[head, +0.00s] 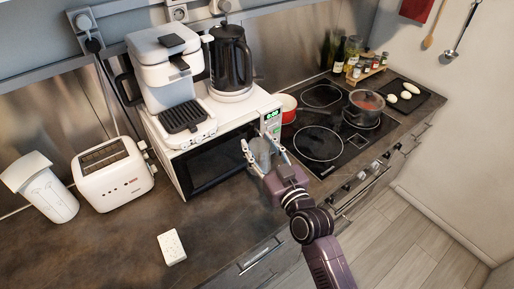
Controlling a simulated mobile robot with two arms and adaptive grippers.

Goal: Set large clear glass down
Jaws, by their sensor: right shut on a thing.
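The large clear glass (261,151) is held between the fingers of my right gripper (265,157) in the head view. It is see-through and hard to make out against the front of the microwave. My right gripper is shut on it, at the microwave's right front corner. The glass looks about upright. I cannot tell whether its base touches the counter (222,215). My left gripper is not in view.
The microwave (212,166) stands right behind the glass, with a coffee machine and black kettle on top. A white toaster (113,173) stands left. The front counter is mostly clear.

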